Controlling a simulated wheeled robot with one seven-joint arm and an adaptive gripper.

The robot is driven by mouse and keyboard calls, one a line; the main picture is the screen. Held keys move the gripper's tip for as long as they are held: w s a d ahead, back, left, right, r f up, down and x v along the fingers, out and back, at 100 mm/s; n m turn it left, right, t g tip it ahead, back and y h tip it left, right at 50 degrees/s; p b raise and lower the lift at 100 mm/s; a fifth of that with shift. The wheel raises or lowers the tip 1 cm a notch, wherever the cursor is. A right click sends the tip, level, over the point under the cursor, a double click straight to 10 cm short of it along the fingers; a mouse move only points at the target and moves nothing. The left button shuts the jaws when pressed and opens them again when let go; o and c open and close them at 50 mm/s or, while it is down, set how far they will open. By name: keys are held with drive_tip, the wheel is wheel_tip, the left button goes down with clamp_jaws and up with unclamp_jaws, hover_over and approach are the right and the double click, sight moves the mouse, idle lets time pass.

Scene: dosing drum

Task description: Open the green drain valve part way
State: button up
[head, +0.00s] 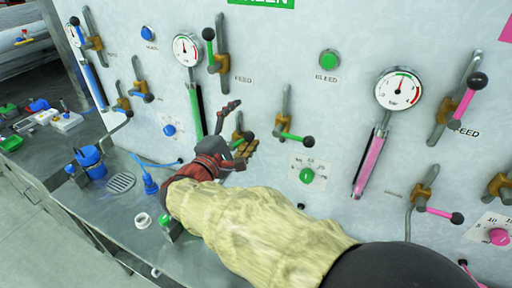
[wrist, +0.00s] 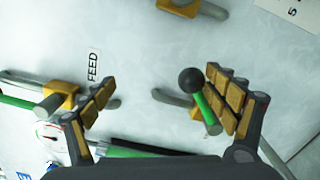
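A green-handled valve with a black ball (head: 248,135) sits low on the green section of the panel, partly hidden by my fingers. I see no readable drain label on it. In the wrist view its green lever (wrist: 207,112) and black ball (wrist: 190,80) lie between my fingers, close beside the right finger; I cannot tell whether they touch. My gripper (head: 238,128) is open around this lever, with its fingers wide apart; it also shows in the wrist view (wrist: 168,103).
The green FEED valve (head: 217,60) is above, and another green-lever valve (head: 284,127) is close to the right. A green knob (head: 306,175) is below that. A gauge (head: 187,48) is at upper left. The metal bench (head: 130,205) holds a blue pot (head: 92,163).

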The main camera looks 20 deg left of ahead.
drive_tip(key=shift+d+f+b, duration=0.2)
drive_tip(key=shift+f+b, duration=0.45)
drive_tip(key=shift+b, duration=0.2)
drive_tip(key=shift+s, duration=0.1)
drive_tip(key=s+b, duration=0.1)
drive_tip(key=s, duration=0.8)
drive_tip(key=shift+a, duration=0.35)
